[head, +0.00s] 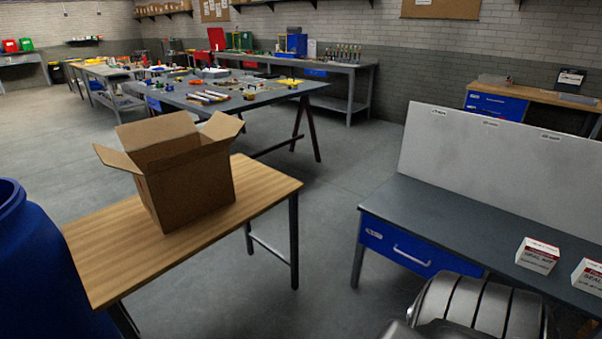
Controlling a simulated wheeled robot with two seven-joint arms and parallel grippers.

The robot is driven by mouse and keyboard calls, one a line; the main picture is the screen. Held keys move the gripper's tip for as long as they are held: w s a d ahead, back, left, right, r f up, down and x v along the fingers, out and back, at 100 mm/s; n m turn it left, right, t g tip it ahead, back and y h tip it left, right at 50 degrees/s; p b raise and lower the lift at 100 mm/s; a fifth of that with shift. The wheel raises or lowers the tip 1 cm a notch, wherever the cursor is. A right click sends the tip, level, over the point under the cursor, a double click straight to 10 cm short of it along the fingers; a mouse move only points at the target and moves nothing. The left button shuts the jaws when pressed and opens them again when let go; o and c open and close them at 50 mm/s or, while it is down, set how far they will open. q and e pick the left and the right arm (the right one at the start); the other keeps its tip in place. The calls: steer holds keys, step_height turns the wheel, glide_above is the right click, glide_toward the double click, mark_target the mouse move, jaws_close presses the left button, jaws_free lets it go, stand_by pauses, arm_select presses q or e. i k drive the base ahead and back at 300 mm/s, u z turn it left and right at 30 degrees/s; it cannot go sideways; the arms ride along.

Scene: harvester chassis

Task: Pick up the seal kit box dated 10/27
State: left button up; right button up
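Two small white boxes with red print stand on the grey workbench at the right. The first seal kit box (537,256) sits near the bench's front edge. The second seal kit box (588,273) is to its right, partly cut off by the picture's right edge. Both carry large dark lettering that reads as a seal kit. The dates on them are too small to read, so I cannot tell which is dated 10/27. Neither of my grippers shows in this view.
The grey workbench (450,216) has a blue drawer (395,246) and a pale back panel (470,150). An open cardboard box (190,175) stands on a wooden table (110,250) at the left. A blue barrel (40,270) is at far left. Open floor lies between the tables.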

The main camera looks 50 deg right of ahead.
mark_target(536, 255)
steer(key=z, duration=1.8)
steer(key=i, duration=2.15)
steer(key=z, duration=2.9)
